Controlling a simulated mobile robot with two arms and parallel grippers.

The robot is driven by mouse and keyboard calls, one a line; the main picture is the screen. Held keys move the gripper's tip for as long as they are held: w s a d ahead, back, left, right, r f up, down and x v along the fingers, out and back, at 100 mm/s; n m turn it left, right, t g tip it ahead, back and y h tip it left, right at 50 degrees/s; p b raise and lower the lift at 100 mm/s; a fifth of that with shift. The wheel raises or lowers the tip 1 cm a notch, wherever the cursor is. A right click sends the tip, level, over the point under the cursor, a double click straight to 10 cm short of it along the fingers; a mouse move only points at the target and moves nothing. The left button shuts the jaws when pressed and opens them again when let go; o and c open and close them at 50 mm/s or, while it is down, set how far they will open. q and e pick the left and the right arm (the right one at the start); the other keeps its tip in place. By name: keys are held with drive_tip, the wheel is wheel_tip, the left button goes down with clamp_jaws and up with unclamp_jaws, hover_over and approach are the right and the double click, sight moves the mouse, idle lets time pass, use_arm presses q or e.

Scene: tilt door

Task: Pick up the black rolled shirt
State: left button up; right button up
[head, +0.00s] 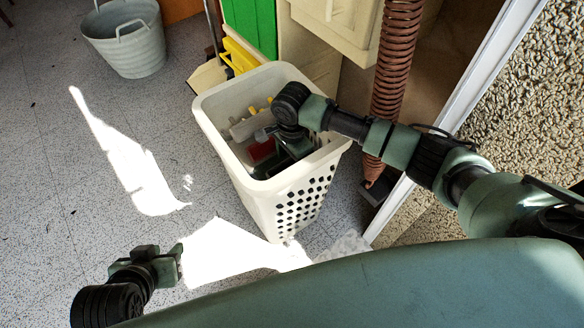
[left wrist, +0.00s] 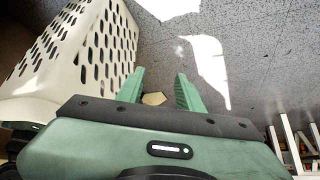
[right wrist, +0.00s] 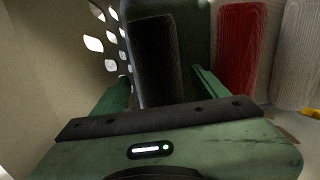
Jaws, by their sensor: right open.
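The black rolled shirt (right wrist: 155,60) stands between the two fingers of my right gripper (right wrist: 162,88) in the right wrist view. The fingers are apart, one on each side of it, and I cannot tell whether they touch it. This gripper reaches down into the white laundry basket (head: 262,205); in the head view my own arm and gripper hide the black shirt. A red rolled shirt (right wrist: 240,50) and a white rolled shirt (right wrist: 303,55) are to the right of the black one. My left gripper (head: 165,262) is open and empty above the floor, outside the basket (left wrist: 80,45).
A metal tub (head: 125,42) stands on the speckled floor at the upper left. A cream cabinet (head: 340,25) and a brown coiled hose (head: 395,70) are close behind the basket. A rough stone wall (head: 525,110) is at the right. The floor left of the basket is clear.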

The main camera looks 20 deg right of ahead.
wheel_tip(320, 180, down, 2)
drive_tip(key=shift+f+b, duration=0.1)
drive_tip(key=shift+b, duration=0.2)
use_arm(q)
drive_tip(key=w+r, duration=0.1)
drive_tip(key=w+d+t, duration=0.1)
drive_tip(key=w+r+t, duration=0.1)
drive_tip(key=w, duration=0.1)
drive_tip(key=shift+w+d+r+h, duration=0.1)
drive_tip(key=shift+d+r+h, duration=0.15)
drive_tip(key=shift+r+h, duration=0.05)
use_arm(e)
drive_tip(key=c, duration=1.5)
use_arm(q)
drive_tip(key=shift+s, duration=0.2)
use_arm(e)
drive_tip(key=shift+r, duration=0.2)
drive_tip(key=shift+c, duration=0.2)
